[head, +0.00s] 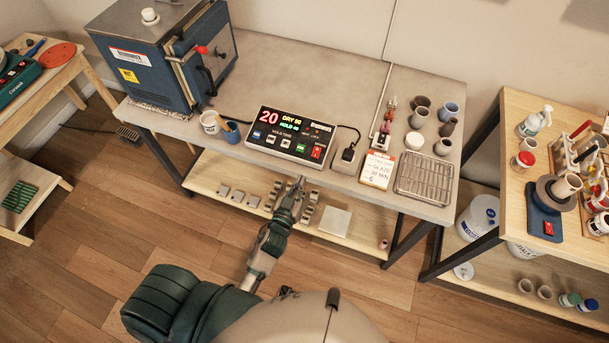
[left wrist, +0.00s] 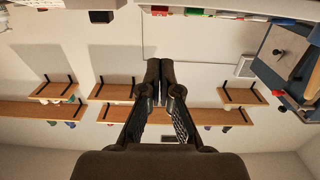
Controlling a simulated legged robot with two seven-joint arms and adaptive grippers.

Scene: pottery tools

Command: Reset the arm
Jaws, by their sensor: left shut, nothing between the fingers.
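My left arm reaches up from the bottom middle of the head view. Its gripper (head: 299,182) is just in front of the grey table's front edge, below the control box with lit digits (head: 291,136). It looks clear of the table and holds nothing. In the left wrist view the two dark fingers (left wrist: 160,68) meet at their tips, with nothing between them. My right gripper is in neither view.
The grey table (head: 297,73) carries a blue kiln (head: 155,60), cups (head: 419,116), a glaze card (head: 378,169) and a wire rack (head: 425,178). A low shelf (head: 230,176) runs beneath. A wooden side table (head: 507,120) stands right. Floor (head: 110,215) is open at left.

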